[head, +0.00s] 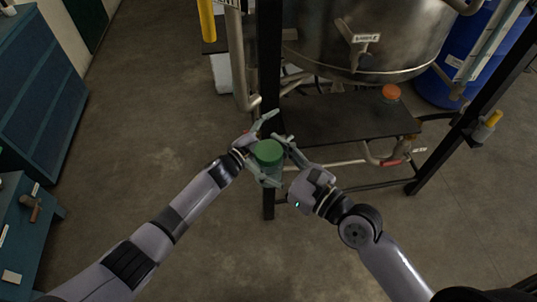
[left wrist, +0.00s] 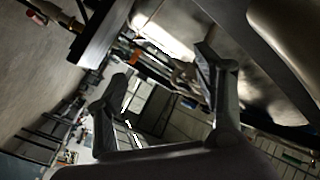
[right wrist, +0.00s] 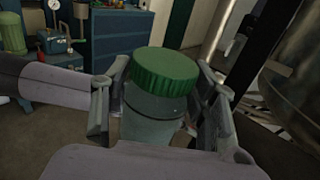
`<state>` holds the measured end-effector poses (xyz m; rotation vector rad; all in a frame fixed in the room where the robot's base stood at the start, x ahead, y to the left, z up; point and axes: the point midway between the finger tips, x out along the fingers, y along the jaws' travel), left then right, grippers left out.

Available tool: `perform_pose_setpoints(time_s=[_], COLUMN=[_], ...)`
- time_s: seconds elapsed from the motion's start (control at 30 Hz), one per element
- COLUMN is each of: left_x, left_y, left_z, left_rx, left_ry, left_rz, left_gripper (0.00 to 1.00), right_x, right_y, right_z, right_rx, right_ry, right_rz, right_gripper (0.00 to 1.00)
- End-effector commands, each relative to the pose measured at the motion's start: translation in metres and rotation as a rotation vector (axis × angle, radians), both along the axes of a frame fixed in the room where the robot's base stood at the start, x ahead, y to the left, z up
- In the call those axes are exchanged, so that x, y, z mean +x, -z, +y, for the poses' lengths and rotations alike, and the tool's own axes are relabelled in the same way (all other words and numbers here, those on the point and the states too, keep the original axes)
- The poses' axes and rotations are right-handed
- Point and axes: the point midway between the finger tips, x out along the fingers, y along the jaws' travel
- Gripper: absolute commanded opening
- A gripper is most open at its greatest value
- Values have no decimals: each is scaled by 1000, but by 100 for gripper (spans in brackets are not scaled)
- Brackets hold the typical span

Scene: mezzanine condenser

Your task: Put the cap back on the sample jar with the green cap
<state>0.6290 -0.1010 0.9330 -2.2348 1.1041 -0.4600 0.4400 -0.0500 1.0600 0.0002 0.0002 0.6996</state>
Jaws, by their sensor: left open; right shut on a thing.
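The sample jar (right wrist: 150,118) is clear with a green cap (right wrist: 166,76) on its mouth. In the right wrist view the cap sits on top and looks level with the jar; I cannot tell whether it is screwed tight. My right gripper (right wrist: 162,72) is shut on the jar's body, one finger on each side below the cap. In the head view the green cap (head: 268,151) hides most of the jar. My left gripper (left wrist: 162,66) is open and empty, its fingers beside the jar at the upper left, apart from the cap as far as I can see.
A dark shelf (head: 335,119) under the steel vessel (head: 370,35) bears an orange-capped jar (head: 391,92). A black post (head: 269,70) stands just behind the grippers. A blue drum (head: 465,55) is at the right, blue cabinets (head: 35,75) at the left.

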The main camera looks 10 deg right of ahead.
Motion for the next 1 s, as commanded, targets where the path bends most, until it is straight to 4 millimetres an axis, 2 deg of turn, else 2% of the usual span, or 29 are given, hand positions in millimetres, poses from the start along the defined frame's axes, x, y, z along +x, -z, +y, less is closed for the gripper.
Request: perform_pose_setpoints(time_s=[0.03,0.17,0.27,0.4,0.47,0.6,0.7,0.8,0.87,1.0], left_x=[0,-11,-29,-68,-90,-151,-196,-219,-222,-209], left_y=[-25,-81,-121,-174,-193,-226,-232,-224,-221,-224], left_z=[-13,-46,-69,-93,-100,-107,-94,-65,-44,6], left_rx=[2,14,31,67,95,217,397,646,816,1212], left_ry=[51,192,315,520,624,921,1199,1461,1595,1807], left_rz=[-61,-213,-340,-544,-642,-895,-1093,-1239,-1293,-1336], left_gripper=[62,62,62,62,62,62,62,62,62,62], right_x=[0,0,0,0,0,0,0,0,0,0], right_y=[-1,-1,-1,-1,-1,-1,-1,-1,-1,0], right_z=[0,0,0,0,0,0,0,0,0,0], right_rx=[1,1,1,1,1,1,1,1,1,1], right_ry=[0,0,0,0,0,0,0,0,0,0], right_rz=[-2,-2,-2,-1,-2,-2,-2,-1,-1,-1], right_gripper=[0,0,0,0,0,0,0,0,0,0])
